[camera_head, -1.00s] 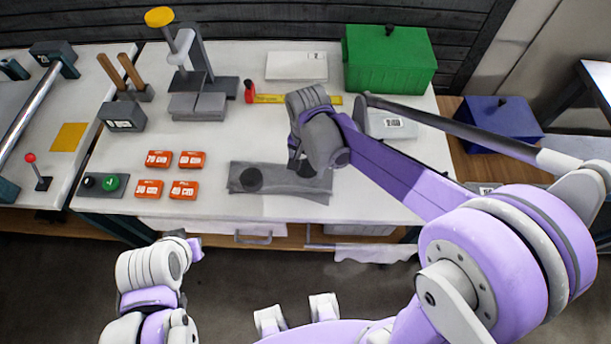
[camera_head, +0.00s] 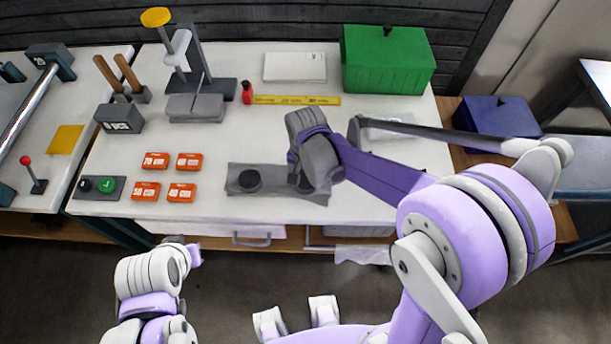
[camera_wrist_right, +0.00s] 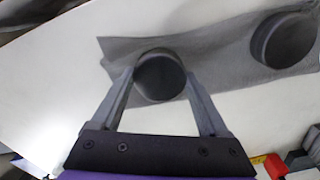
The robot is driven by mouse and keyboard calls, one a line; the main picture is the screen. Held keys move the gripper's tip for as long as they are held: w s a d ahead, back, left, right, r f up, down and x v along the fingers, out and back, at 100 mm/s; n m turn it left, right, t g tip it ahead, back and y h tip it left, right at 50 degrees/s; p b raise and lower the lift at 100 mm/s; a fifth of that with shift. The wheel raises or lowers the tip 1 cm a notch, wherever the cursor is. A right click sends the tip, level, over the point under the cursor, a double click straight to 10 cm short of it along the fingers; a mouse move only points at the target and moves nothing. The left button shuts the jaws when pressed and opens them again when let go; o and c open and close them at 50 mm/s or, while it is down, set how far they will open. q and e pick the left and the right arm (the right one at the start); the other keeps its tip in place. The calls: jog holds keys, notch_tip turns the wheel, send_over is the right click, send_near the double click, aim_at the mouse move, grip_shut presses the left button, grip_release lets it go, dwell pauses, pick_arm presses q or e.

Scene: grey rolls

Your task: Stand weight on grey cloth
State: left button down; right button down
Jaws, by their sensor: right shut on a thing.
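The grey cloth (camera_head: 278,186) lies flat near the front edge of the white table. One dark round weight (camera_head: 249,180) stands on its left part and also shows at the right in the right wrist view (camera_wrist_right: 284,40). My right gripper (camera_head: 301,184) is over the cloth's right part. In the right wrist view its fingers (camera_wrist_right: 160,82) are shut on a second dark round weight (camera_wrist_right: 160,76), with the cloth (camera_wrist_right: 222,65) beneath. I cannot tell whether this weight touches the cloth.
Several orange blocks (camera_head: 181,193) lie left of the cloth. A grey stand (camera_head: 198,98) is at the back left.

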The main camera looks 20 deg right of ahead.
jog(key=shift+f, duration=0.3)
grip_release()
jog(key=shift+r, duration=0.1)
